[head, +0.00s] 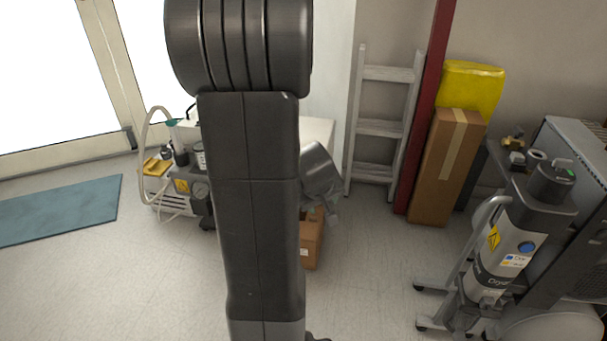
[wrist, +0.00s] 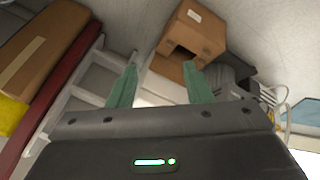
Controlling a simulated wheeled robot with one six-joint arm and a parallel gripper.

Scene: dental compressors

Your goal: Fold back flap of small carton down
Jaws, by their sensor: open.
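The small brown carton (head: 312,242) stands on the floor, mostly hidden behind my arm in the head view. In the wrist view the small carton (wrist: 202,32) lies beyond the fingers, with a white label on one side and a dark opening facing me. A brown flap (wrist: 166,68) sticks out at the opening, between the two fingertips in the picture; I cannot tell whether it is touched. My gripper (wrist: 160,72) has its two green fingers spread apart, with nothing seen held. The right fingertip overlaps the carton's near edge in the picture.
A grey ladder (head: 382,128) leans by the wall, beside a red post (head: 424,110) and a tall taped carton (head: 437,170). A compressor unit (head: 185,185) stands left of my arm, a dryer unit (head: 508,245) at right.

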